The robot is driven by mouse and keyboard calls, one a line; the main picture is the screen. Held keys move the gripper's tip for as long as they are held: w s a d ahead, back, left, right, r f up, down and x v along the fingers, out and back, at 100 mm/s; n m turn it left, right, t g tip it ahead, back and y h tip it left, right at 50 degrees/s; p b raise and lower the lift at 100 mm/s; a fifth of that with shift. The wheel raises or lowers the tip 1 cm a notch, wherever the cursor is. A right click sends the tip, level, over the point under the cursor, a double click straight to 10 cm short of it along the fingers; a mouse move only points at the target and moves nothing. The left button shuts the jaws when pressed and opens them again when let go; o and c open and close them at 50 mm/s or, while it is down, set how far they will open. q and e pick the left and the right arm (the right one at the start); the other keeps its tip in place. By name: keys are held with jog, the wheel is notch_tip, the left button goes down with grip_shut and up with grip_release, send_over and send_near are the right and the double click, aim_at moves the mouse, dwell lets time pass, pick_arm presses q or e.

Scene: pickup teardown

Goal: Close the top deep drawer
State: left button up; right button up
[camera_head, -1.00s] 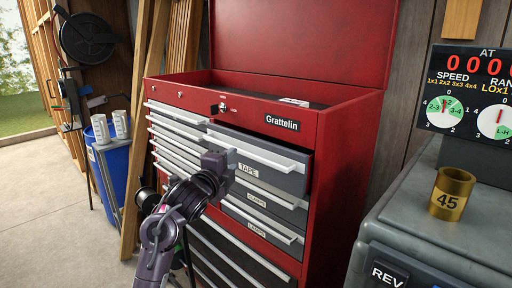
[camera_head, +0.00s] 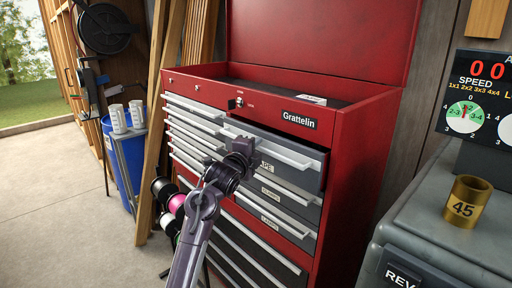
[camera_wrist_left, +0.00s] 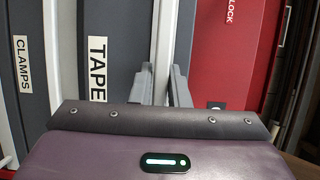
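The top deep drawer (camera_head: 290,166), grey and labelled TAPE, stands partly out of the red tool chest (camera_head: 345,140), with a dark gap above its front. Its silver handle bar (camera_head: 270,146) runs along the top of the front. My left gripper (camera_head: 243,148) is at the left part of this handle and covers some of the label. In the left wrist view the two fingers (camera_wrist_left: 165,88) lie on either side of the handle bar (camera_wrist_left: 165,40), beside the TAPE label (camera_wrist_left: 97,68). Whether they grip it is unclear. My right gripper is not in view.
A grey machine bench (camera_head: 440,235) with a brass cup marked 45 (camera_head: 467,201) stands at the right. Spools (camera_head: 172,200) and a blue bin (camera_head: 125,160) stand left of the chest. Floor at the left is clear.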

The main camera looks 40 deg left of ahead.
aim_at(265, 144)
pick_arm(q)
grip_shut()
jog(key=w+b, duration=0.1)
jog(key=w, duration=0.2)
jog(key=shift+w+d, duration=0.15)
jog(key=shift+w, duration=0.15)
jog(key=shift+w+r, duration=0.1)
jog(key=o, duration=0.5)
grip_release()
jog(key=shift+d, duration=0.1)
